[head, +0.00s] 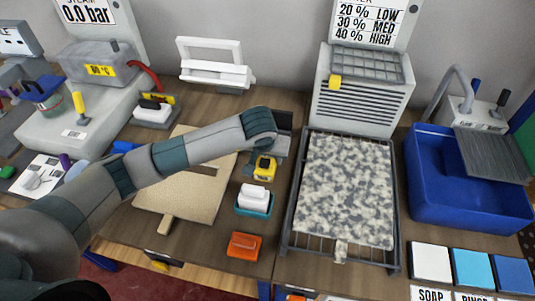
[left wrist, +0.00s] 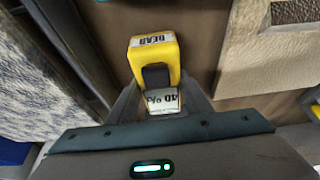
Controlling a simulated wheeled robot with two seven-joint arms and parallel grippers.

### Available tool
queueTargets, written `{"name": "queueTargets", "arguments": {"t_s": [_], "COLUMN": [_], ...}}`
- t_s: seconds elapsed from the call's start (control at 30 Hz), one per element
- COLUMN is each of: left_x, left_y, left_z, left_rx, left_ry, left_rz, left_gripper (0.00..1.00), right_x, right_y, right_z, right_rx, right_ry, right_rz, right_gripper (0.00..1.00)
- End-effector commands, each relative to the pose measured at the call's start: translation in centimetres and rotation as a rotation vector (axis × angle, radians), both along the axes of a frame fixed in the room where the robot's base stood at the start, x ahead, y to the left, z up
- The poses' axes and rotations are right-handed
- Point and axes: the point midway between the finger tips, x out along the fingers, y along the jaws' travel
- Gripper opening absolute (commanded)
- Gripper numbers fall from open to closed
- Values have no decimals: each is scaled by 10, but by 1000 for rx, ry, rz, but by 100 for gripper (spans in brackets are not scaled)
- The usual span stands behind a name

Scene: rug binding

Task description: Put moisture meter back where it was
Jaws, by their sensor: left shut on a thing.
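The moisture meter (head: 264,167) is a small yellow device with a dark part on it, near the middle of the head view. In the left wrist view the meter (left wrist: 153,52) shows a label at its far end and a white display that seems to read 40 %. My left gripper (left wrist: 160,92) is shut on it, with a finger on each side. In the head view the gripper (head: 265,155) is partly hidden by my own wrist. I cannot tell whether the meter touches the table. My right gripper is not in view.
A teal tray (head: 254,212) with white blocks and an orange tray (head: 244,246) lie just in front of the meter. A speckled rug (head: 345,190) lies on a dark rack to the right. A beige mat (head: 185,200) lies to the left. A blue basin (head: 460,205) stands far right.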

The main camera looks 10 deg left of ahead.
Motion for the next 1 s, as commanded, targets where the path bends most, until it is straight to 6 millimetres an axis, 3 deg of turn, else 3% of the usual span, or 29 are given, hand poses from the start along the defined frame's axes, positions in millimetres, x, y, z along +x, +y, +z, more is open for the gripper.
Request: {"name": "queueTargets", "arguments": {"t_s": [0.4, 0.43, 0.5, 1.0], "left_x": [1, 1, 0, 0], "left_y": [0, 0, 0, 0], "left_z": [-4, -4, -3, 2], "left_rx": [0, 0, 0, 0], "left_ry": [-2, -1, -1, 0], "left_rz": [0, 0, 0, 0], "left_gripper": [13, 47, 64, 64], "right_x": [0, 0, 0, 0], "right_y": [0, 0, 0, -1], "right_z": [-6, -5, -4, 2], "right_rx": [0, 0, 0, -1], "right_ry": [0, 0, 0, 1], "right_rz": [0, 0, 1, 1], "right_gripper": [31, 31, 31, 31]}}
